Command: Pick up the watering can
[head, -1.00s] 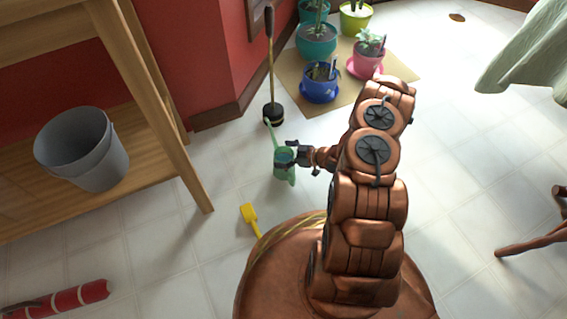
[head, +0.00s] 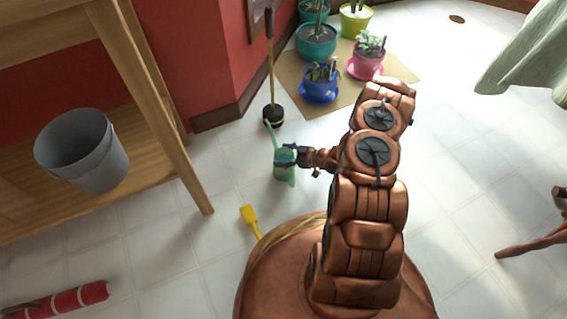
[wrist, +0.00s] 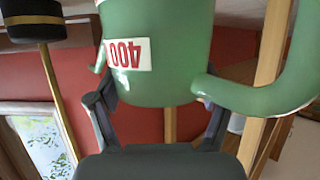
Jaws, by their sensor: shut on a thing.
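The green watering can (head: 283,172) is in front of my arm in the head view, left of the arm. In the wrist view the watering can (wrist: 168,55) fills the upper middle, with a white label in red print that reads upside down. Its curved handle or spout runs off to the right. My gripper (head: 286,157) is shut on the can's body, with one finger on each side. In the wrist view my gripper (wrist: 160,120) has its dark fingers against the can. I cannot tell how far the can is above the floor.
A plunger-like tool (head: 272,114) stands just behind the can. Several potted plants, one in a blue pot (head: 319,84), sit on a tan mat. A wooden shelf with a grey bucket (head: 82,150) is at left. A yellow toy shovel (head: 250,219) lies near my base.

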